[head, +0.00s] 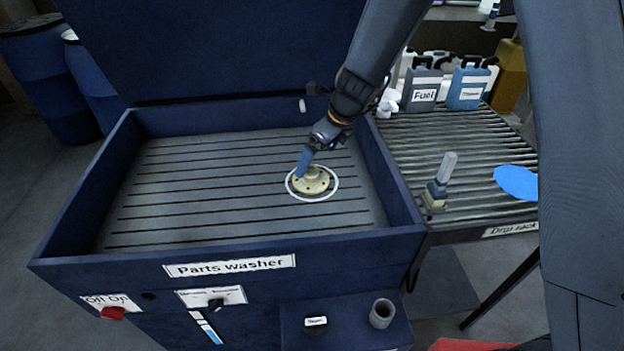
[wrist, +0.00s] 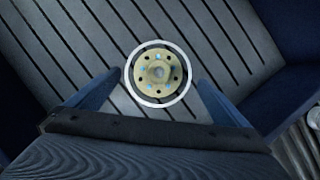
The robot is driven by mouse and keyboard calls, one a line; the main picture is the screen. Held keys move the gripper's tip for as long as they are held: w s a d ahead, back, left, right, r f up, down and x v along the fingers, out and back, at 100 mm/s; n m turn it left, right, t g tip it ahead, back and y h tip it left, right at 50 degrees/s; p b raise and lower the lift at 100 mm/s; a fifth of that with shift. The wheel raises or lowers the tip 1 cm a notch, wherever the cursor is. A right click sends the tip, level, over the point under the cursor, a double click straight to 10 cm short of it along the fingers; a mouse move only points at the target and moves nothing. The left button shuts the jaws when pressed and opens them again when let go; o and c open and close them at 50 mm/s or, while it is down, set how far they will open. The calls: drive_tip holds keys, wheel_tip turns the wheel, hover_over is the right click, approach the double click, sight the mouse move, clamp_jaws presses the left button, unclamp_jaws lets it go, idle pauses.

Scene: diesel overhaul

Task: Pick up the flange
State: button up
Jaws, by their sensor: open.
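The flange (head: 312,182) is a tan, round disc with a raised hub and several bolt holes. It lies inside a white ring marking on the slatted floor of the parts washer (head: 75,207). In the wrist view the flange (wrist: 158,73) is ahead of my gripper, roughly midway between the fingers, with its hub facing the camera. My gripper (wrist: 156,88) is open and empty, its blue fingers spread wider than the flange. In the head view my gripper (head: 304,163) is just above the flange and covers part of its back edge.
The washer's raised blue walls surround the tray, and its lid stands open behind. The rest of the slatted floor is clear. At right, the drip rack (head: 480,215) holds a brush-like tool (head: 441,182), a blue disc (head: 516,183), a Fuel can (head: 423,92) and a blue can (head: 467,90).

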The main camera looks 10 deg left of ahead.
sight(312, 169)
drive_tip(key=shift+s+d+p+x, duration=0.1)
drive_tip(key=shift+s+p+x, duration=0.05)
drive_tip(key=shift+x, duration=1.8)
drive_tip(key=shift+s+d+p+x, duration=0.1)
drive_tip(key=shift+d+p+x, duration=0.05)
drive_tip(key=shift+x, duration=1.85)
drive_tip(key=c, duration=1.5)
drive_tip(key=shift+o, duration=0.2)
drive_tip(key=shift+r, duration=0.1)
